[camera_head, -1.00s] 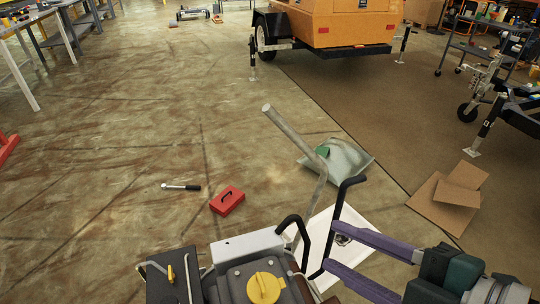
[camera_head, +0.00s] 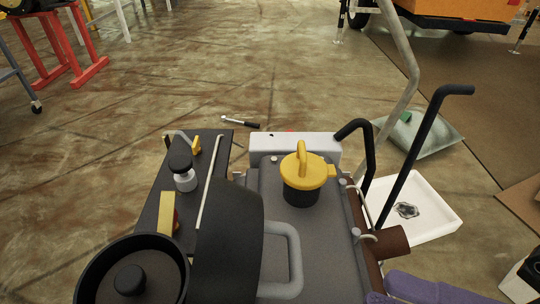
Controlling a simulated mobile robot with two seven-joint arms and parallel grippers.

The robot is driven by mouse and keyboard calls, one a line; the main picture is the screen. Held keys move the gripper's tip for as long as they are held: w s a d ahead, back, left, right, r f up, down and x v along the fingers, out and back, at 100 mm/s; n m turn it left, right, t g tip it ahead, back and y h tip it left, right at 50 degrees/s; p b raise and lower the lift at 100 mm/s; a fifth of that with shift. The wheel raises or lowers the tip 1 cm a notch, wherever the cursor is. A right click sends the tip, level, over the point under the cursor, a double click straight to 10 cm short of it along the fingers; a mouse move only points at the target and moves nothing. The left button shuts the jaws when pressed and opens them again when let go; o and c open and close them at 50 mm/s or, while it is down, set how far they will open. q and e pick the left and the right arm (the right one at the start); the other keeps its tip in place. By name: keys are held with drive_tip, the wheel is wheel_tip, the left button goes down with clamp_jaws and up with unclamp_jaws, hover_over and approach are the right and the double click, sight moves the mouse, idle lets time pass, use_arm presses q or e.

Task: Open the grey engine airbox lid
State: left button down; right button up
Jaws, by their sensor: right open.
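The engine's dark grey top (camera_head: 325,245) fills the lower middle, with a yellow cap (camera_head: 303,170) on a black neck. A curved dark grey cover (camera_head: 230,240) stands left of it, with a grey loop handle (camera_head: 285,262) at its right side. This may be the airbox lid; I cannot tell for sure, nor whether it is open. My right gripper (camera_head: 385,292) shows only in part at the bottom right, as purple finger pieces. It is open, right of the handle and apart from it. My left gripper is not in view.
A black round housing (camera_head: 133,270) is at the lower left. A black lever (camera_head: 425,150) and a bent grey bar (camera_head: 400,105) rise on the right. A brown cylinder (camera_head: 385,243) sits beside a white tray (camera_head: 440,205). Open floor lies beyond the engine.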

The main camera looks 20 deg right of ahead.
drive_tip(key=x, duration=0.8)
drive_tip(key=shift+w, duration=0.2)
drive_tip(key=shift+c, duration=0.3)
clamp_jaws()
idle(0.7)
